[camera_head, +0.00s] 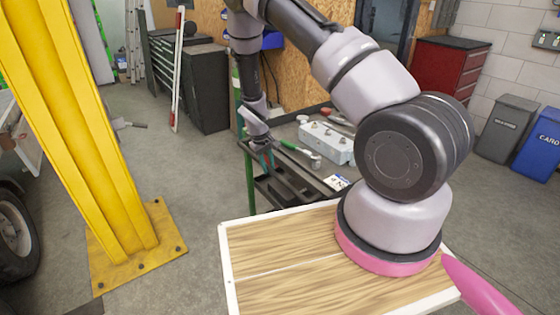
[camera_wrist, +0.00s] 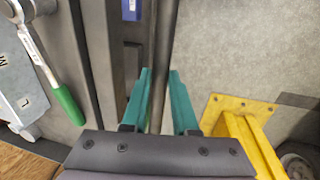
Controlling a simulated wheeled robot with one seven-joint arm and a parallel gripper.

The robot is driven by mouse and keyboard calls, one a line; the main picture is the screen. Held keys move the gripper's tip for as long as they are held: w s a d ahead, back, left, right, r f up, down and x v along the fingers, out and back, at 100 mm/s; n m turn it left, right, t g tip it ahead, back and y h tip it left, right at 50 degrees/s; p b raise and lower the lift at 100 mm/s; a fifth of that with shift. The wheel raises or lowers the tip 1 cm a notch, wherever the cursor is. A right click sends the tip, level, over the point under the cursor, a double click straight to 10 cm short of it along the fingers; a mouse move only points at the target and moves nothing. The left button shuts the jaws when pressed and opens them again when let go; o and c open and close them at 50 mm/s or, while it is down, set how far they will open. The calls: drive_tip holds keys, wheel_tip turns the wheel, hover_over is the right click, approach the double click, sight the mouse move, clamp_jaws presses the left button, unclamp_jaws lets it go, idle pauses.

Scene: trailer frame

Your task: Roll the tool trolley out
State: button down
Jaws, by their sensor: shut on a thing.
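The tool trolley (camera_head: 290,190) is a dark grey cart with tools on its top, standing beyond the wooden surface in the head view. My gripper (camera_head: 268,160) is at its left end, pointing down. In the wrist view, my gripper's two teal fingers (camera_wrist: 161,85) lie on either side of a dark bar (camera_wrist: 165,45) along the trolley's edge, shut on it. The trolley's tray edge (camera_wrist: 95,50) runs beside the bar. My arm hides part of the trolley's right side, and its wheels are not visible.
A yellow pillar (camera_head: 85,140) with a bolted base stands at left. A dark cabinet (camera_head: 205,90) is behind; a red cabinet (camera_head: 445,75) and bins (camera_head: 507,128) stand at right. Concrete floor (camera_head: 195,180) is clear between pillar and trolley. A green-handled ratchet (camera_wrist: 50,80) lies on top.

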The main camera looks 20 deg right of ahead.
drive_tip(key=s+a, duration=0.5)
drive_tip(key=a, duration=0.8)
drive_tip(key=shift+a, duration=0.35)
drive_tip(key=c, duration=0.7)
unclamp_jaws()
drive_tip(key=shift+r, duration=0.1)
drive_tip(key=r, duration=0.3)
drive_tip(key=a+r, duration=0.1)
drive_tip(key=r, duration=0.3)
drive_tip(key=a+r, duration=0.1)
drive_tip(key=r, duration=0.2)
drive_tip(key=shift+s+r, duration=0.2)
drive_tip(key=shift+s, duration=0.15)
